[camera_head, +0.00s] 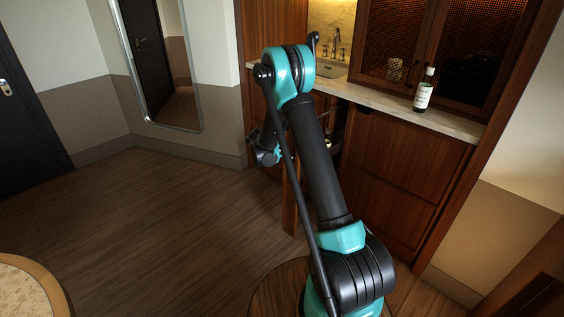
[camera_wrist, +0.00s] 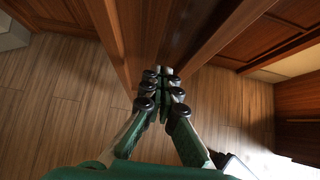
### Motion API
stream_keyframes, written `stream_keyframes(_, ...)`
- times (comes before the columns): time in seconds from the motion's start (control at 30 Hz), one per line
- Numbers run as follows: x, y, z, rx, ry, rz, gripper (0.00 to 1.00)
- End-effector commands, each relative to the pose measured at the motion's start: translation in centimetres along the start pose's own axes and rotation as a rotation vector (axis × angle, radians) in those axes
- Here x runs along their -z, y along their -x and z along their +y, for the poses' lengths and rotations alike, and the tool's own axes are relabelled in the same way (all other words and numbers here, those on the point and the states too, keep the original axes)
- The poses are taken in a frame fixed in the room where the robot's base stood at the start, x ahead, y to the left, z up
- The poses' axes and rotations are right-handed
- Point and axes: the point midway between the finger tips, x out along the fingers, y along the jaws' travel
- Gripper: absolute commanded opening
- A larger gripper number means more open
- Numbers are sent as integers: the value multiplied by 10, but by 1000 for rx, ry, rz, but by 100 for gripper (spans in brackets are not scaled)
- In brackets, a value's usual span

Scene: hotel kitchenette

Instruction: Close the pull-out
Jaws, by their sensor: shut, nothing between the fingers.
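The pull-out (camera_head: 291,201) is a tall, narrow wooden unit standing out from the cabinet under the counter, left of the cabinet doors. My arm hides much of it in the head view. In the wrist view its wooden panel (camera_wrist: 129,40) rises at the top middle, just beyond my fingertips. My gripper (camera_wrist: 163,76) is shut and empty, with its tips at or very near the panel's edge; I cannot tell whether they touch. In the head view the wrist end of my arm is at the left of the pull-out, and the fingertips are not clear.
A marble counter (camera_head: 447,124) runs above the wooden cabinet (camera_head: 391,154) and carries a bottle (camera_head: 424,91). A sink (camera_head: 328,69) lies at its far end. Open wooden floor (camera_head: 150,215) lies to the left. A round table (camera_head: 42,288) is at the lower left.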

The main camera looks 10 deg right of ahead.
Motion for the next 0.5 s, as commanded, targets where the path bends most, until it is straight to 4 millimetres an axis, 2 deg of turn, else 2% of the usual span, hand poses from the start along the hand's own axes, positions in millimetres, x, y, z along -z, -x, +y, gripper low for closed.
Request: stream_keyframes(0.5,-71,-71,-1,2,-2,-1,0)
